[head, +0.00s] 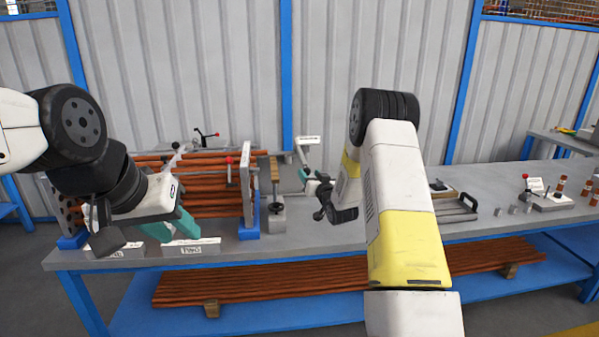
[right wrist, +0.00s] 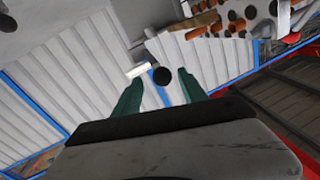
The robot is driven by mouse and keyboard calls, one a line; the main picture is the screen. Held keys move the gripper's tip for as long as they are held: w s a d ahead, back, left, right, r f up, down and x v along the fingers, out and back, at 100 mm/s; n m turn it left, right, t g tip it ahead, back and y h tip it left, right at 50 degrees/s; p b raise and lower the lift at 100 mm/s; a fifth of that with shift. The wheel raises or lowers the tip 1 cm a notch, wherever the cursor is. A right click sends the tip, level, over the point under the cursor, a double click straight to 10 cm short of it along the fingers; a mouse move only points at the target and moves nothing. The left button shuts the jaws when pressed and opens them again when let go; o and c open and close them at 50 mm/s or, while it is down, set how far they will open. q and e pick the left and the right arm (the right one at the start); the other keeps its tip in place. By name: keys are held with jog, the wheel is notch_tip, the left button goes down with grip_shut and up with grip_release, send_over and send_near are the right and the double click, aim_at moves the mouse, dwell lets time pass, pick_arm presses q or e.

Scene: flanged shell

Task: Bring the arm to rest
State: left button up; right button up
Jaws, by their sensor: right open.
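My right arm reaches over the workbench (head: 330,232) in the head view, with its gripper (head: 304,175) above the bench's middle. In the right wrist view its teal fingers (right wrist: 160,90) stand apart, with nothing seen gripped. A small white bar (right wrist: 142,70) and a dark round end (right wrist: 160,75) show beyond or between the fingers; their depth is unclear. My left gripper (head: 172,228) hangs low at the left, in front of the bench's left end. Its teal fingers point down and right; their opening is hard to judge.
A bundle of red-brown tubes (head: 212,190) lies behind my left gripper, beside an upright pale plate (head: 247,190). White labels (head: 192,247) stand along the front edge. A grey tray (head: 455,208) is right of my right arm. More tubes (head: 260,285) lie on the lower shelf.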

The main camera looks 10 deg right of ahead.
jog(key=shift+s+d, duration=0.25)
jog(key=shift+s, duration=0.8)
jog(key=shift+r, duration=0.25)
jog(key=s+d+r+g+h, duration=0.15)
jog(key=s+r+g, duration=0.35)
jog(key=s+r, duration=0.9)
jog(key=s+a+g, duration=0.2)
jog(key=s+g, duration=0.1)
jog(key=s, duration=1.3)
jog(key=s+a+g, duration=0.2)
jog(key=s+g, duration=0.1)
jog(key=s, duration=1.3)
jog(key=shift+s+n, duration=0.3)
jog(key=shift+s, duration=0.1)
